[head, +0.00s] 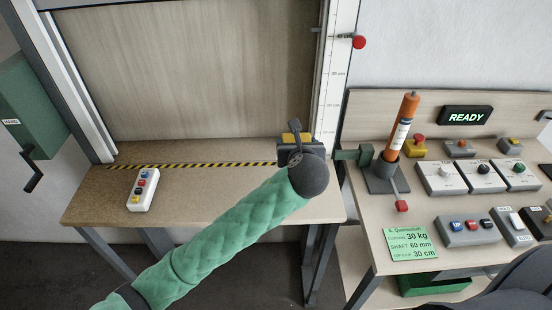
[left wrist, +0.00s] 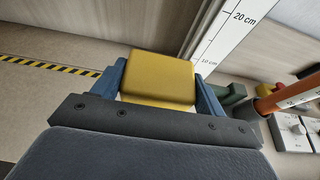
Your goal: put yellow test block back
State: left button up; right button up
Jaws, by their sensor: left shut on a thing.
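The yellow test block (left wrist: 158,80) sits between the two blue-grey fingers of my left gripper (left wrist: 160,92) in the left wrist view. The gripper is shut on it. In the head view, a small part of the yellow block (head: 292,138) shows above my left gripper (head: 296,140), near the right end of the wooden table (head: 210,190). The gripper and wrist hide most of the block there, and I cannot tell whether it touches the table. My right gripper is not in view.
A black-and-yellow striped line (head: 200,165) runs along the table under the shutter (head: 190,70). A scale post (head: 335,80) stands right of the gripper. An orange cylinder (head: 402,125) stands in a holder on the control desk. A white button box (head: 143,190) lies at the table's left.

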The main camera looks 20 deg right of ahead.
pick_arm(q)
jog(key=shift+w+a+f+p, duration=0.75)
jog(key=shift+w+f, duration=0.3)
jog(key=shift+f, duration=0.4)
jog(key=shift+w+a+f+p, duration=0.6)
jog(key=shift+w+a+f, duration=0.2)
jog(key=shift+w+f, duration=0.5)
jog(key=shift+w+a+f+p, duration=0.75)
jog(key=shift+w+f, duration=0.1)
jog(key=shift+f, duration=0.75)
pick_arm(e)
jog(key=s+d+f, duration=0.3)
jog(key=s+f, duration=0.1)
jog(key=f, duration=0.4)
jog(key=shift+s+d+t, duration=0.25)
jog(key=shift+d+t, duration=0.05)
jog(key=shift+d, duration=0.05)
pick_arm(q)
jog(key=shift+f, duration=0.1)
jog(key=o, duration=1.1)
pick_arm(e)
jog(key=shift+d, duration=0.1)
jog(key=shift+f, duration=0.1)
